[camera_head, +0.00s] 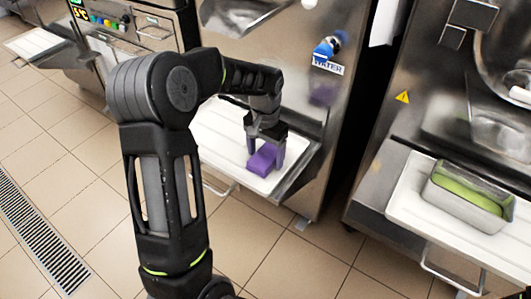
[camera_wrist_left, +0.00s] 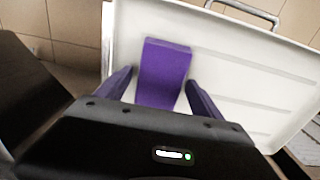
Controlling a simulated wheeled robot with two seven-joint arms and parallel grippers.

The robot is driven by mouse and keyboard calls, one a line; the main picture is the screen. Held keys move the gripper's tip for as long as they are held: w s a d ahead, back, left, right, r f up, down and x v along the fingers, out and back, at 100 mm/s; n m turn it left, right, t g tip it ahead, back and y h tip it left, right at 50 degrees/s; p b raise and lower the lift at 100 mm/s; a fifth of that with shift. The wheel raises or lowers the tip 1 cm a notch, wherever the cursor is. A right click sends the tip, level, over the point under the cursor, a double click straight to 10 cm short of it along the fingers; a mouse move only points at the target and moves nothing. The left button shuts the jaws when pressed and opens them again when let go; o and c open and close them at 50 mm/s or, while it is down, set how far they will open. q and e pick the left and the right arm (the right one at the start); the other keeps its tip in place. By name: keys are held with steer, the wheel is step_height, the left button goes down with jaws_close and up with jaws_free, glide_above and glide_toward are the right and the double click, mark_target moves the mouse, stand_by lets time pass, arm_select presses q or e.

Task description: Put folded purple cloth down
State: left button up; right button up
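The folded purple cloth (camera_head: 262,161) lies on the white tray (camera_head: 215,138) of the middle machine. It also shows in the left wrist view (camera_wrist_left: 163,72), between the fingers. My left gripper (camera_head: 265,150) points down over the cloth. In the left wrist view my left gripper (camera_wrist_left: 160,92) is open, with a finger on each side of the cloth and a gap of white tray showing on both sides. The cloth's near end is hidden behind the gripper body. My right gripper is not in view.
A metal pan with green contents (camera_head: 468,194) stands on another white tray (camera_head: 410,200) at the right. A steel machine with a blue tap (camera_head: 327,50) rises behind the cloth's tray. Another machine (camera_head: 130,35) stands at the back left. The tiled floor (camera_head: 60,160) at left is clear.

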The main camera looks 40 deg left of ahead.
mark_target(265, 156)
arm_select(q)
steer(key=shift+o, duration=0.4)
steer(key=shift+r, duration=0.1)
steer(key=shift+r, duration=0.2)
step_height(265, 156, up, 12)
steer(key=p, duration=0.2)
steer(key=shift+f, duration=0.2)
stand_by(0.5)
